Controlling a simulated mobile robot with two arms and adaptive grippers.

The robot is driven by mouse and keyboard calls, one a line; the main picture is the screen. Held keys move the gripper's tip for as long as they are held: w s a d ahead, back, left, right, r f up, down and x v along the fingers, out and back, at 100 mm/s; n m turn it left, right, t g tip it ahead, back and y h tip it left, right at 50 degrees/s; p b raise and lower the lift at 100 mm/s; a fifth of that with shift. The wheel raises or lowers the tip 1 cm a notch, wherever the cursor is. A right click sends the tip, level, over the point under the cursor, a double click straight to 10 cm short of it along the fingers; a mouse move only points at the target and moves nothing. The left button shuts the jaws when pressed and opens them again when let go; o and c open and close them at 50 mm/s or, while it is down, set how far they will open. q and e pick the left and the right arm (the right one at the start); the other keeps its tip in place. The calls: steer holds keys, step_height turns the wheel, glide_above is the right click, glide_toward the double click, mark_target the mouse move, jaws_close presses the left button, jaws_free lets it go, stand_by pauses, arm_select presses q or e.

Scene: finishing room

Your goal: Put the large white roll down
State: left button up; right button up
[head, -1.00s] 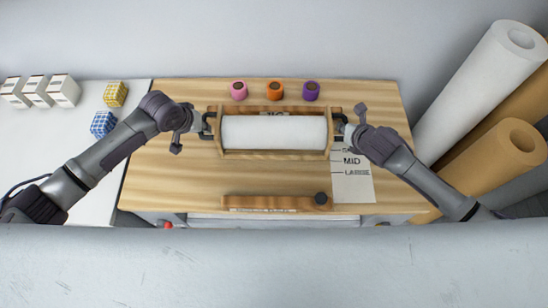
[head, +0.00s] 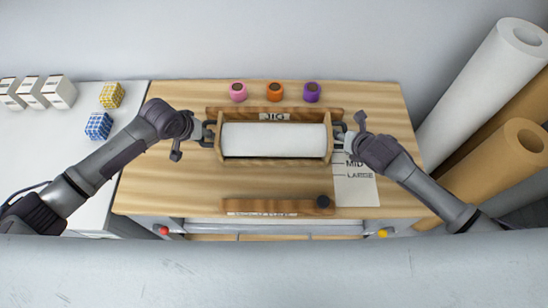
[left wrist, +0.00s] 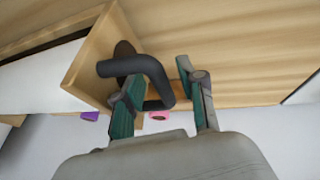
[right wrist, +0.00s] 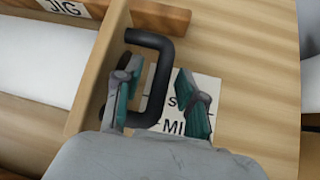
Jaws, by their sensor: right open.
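A white roll (head: 274,139) lies lengthwise in a wooden cradle (head: 274,162) with a black handle at each end. The cradle appears to rest on the wooden bench, just in front of the bar labelled JIG (head: 274,116). My left gripper (head: 207,132) is at the left handle; its fingers (left wrist: 162,100) are apart, with part of the black handle (left wrist: 150,66) between them. My right gripper (head: 341,135) is at the right handle; its fingers (right wrist: 160,100) are apart on either side of the handle bar (right wrist: 163,75). The cradle's underside is hidden.
Pink (head: 238,91), orange (head: 274,91) and purple (head: 312,91) small rolls stand behind the jig. A size sheet (head: 356,188) lies at right. A wooden block with a dark knob (head: 323,201) lies at the front. Big rolls (head: 480,90) lean at right; boxes (head: 60,92) stand at left.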

steer(key=shift+s+r, duration=0.1)
arm_select(q)
steer(key=v, duration=1.2)
arm_select(e)
steer(key=v, duration=1.1)
steer(key=shift+s+r, duration=0.25)
arm_select(q)
steer(key=shift+w, duration=0.1)
